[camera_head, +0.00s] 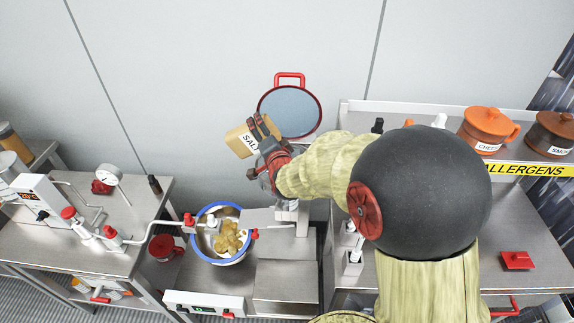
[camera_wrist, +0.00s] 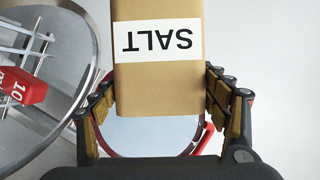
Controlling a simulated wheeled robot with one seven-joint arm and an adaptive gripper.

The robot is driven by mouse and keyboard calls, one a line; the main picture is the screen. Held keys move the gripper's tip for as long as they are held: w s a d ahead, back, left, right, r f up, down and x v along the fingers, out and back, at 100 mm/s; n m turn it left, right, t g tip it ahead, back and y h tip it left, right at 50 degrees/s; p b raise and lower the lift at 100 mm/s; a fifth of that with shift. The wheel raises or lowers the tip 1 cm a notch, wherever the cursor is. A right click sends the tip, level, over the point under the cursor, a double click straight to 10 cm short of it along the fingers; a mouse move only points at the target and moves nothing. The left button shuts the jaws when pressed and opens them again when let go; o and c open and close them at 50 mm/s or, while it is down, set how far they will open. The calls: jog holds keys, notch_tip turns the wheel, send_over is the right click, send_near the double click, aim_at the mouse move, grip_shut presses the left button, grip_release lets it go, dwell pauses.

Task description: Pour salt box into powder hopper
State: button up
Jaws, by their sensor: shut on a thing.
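My gripper (camera_head: 259,135) is shut on the tan salt box (camera_head: 239,139), which is raised above the equipment and tilted in the head view. In the wrist view the fingers of my gripper (camera_wrist: 165,110) clasp the sides of the salt box (camera_wrist: 158,80), whose white SALT label reads upside down. A round metal vessel with bars across it (camera_wrist: 88,35), perhaps the powder hopper, fills the left of the wrist view, apart from the box. A red-rimmed round disc with a red handle (camera_head: 290,112), seemingly a lid, stands behind my gripper. My arm hides what lies below it.
A blue-rimmed bowl (camera_head: 222,240) with yellow pieces sits below and left of my gripper. A left bench (camera_head: 120,245) carries a gauge and pipes. A right shelf holds an orange pot (camera_head: 487,128) and a brown pot (camera_head: 553,132) near an ALLERGENS strip.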

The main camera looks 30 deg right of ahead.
jog(key=shift+s+d+f+m+t+b, duration=0.2)
jog(key=shift+d+f+m+t+b, duration=0.2)
jog(key=shift+f+m+b, duration=0.4)
dwell(1.1)
jog(key=shift+s+d+f+m+t+b, duration=0.2)
jog(key=shift+s+d+m, duration=0.1)
jog(key=shift+d+m, duration=0.15)
jog(key=shift+s+d+f+m+t+b, duration=0.15)
jog(key=shift+s+d+m, duration=0.15)
jog(key=shift+d+m, duration=0.15)
dwell(0.5)
jog(key=shift+s+d+r+m+t+b, duration=0.15)
jog(key=shift+s+d+m+t+b, duration=0.2)
jog(key=shift+m+b, duration=0.95)
jog(key=shift+s+d+r+m+t+b, duration=0.15)
jog(key=shift+d+m+t+b, duration=0.35)
jog(key=shift+b, duration=1.4)
dwell(1.5)
